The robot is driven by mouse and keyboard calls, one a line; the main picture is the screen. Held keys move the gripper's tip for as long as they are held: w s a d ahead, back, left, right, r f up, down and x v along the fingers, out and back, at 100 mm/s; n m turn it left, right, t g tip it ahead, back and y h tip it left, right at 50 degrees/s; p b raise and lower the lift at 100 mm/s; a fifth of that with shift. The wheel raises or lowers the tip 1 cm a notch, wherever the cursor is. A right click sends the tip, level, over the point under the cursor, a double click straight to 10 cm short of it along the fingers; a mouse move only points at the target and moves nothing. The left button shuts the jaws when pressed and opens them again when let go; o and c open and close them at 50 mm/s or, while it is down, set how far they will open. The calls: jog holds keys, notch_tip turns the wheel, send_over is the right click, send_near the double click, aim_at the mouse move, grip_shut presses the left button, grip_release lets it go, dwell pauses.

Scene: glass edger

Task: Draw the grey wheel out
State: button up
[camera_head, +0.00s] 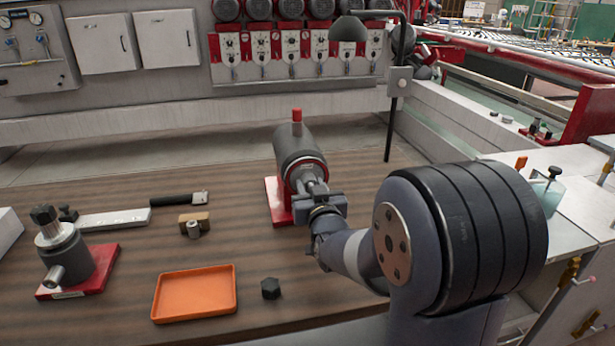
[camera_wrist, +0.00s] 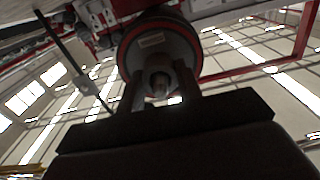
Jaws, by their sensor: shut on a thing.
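A dark grey cylindrical housing (camera_head: 299,147) lies on its side on a red base (camera_head: 276,203), with a red-rimmed open end facing me. My gripper (camera_head: 316,187) is at that end, its fingers reaching to the mouth. In the wrist view, my gripper (camera_wrist: 158,92) is shut on a small grey round piece, which I take as the grey wheel (camera_wrist: 159,76), at the centre of the housing's face (camera_wrist: 160,45). The fingers hide most of it. I cannot tell how deep it sits in the housing.
An orange tray (camera_head: 195,292) and a black hex piece (camera_head: 271,288) lie in front on the wooden bench. A second grey housing (camera_head: 65,252) stands upright at left. A black lamp post (camera_head: 393,115) rises behind right.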

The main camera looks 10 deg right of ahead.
grip_shut()
jog(key=shift+s+b, duration=0.5)
jog(key=shift+s, duration=0.2)
jog(key=s+b, duration=0.2)
jog(key=s, duration=0.6)
dwell(1.2)
jog(key=shift+s, duration=0.15)
jog(key=s, duration=1)
dwell(0.3)
